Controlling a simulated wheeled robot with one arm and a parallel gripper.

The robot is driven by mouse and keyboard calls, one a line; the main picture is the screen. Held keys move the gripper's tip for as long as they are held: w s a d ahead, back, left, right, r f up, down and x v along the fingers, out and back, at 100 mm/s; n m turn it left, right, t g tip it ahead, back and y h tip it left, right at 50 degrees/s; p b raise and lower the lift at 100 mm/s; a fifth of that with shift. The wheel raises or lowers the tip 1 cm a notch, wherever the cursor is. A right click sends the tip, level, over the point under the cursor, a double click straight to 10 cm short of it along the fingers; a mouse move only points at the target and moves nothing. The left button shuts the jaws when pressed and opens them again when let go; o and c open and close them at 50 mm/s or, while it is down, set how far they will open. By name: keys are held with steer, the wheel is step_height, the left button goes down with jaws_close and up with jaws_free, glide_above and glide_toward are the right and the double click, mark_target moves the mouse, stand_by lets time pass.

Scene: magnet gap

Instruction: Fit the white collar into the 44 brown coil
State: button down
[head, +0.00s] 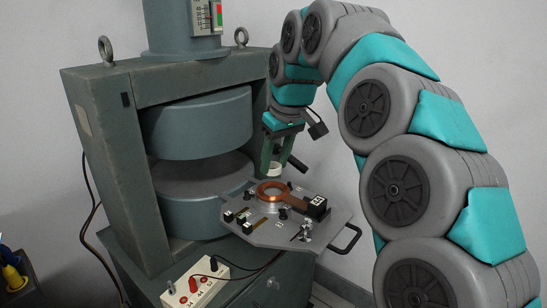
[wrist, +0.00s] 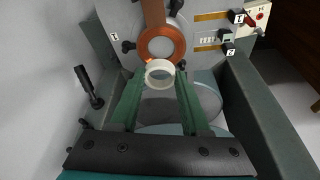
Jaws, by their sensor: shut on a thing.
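The white collar (wrist: 160,74) is a short ring held between the tips of my gripper's green fingers. In the head view the collar (head: 274,169) shows at the low end of my gripper (head: 273,160), above the back edge of the plate. The brown coil (head: 272,191) is a copper-coloured ring with an open centre, lying on the grey plate. In the wrist view the coil (wrist: 162,45) is just beyond the collar, which appears apart from it. The number on the coil's black block is too small to read in the head view.
The grey plate (head: 322,226) carries clamps, terminals and a black handle (head: 346,240). The large magnet (head: 196,125) with round poles stands left of the plate. A white socket box (head: 194,284) with cables sits in front. Dark posts stand close around the coil.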

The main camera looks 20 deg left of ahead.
mark_target(278, 172)
steer(key=shift+d, duration=0.1)
steer(key=shift+s+f+b, duration=0.1)
steer(key=shift+f+b, duration=0.9)
steer(key=shift+f, duration=1.25)
steer(key=shift+p, duration=0.5)
stand_by(1.1)
steer(key=shift+f, duration=0.4)
stand_by(0.9)
steer(key=shift+c, duration=1.5)
jaws_free()
steer(key=v, duration=0.7)
steer(key=shift+r+b, duration=0.35)
steer(key=shift+s, duration=0.1)
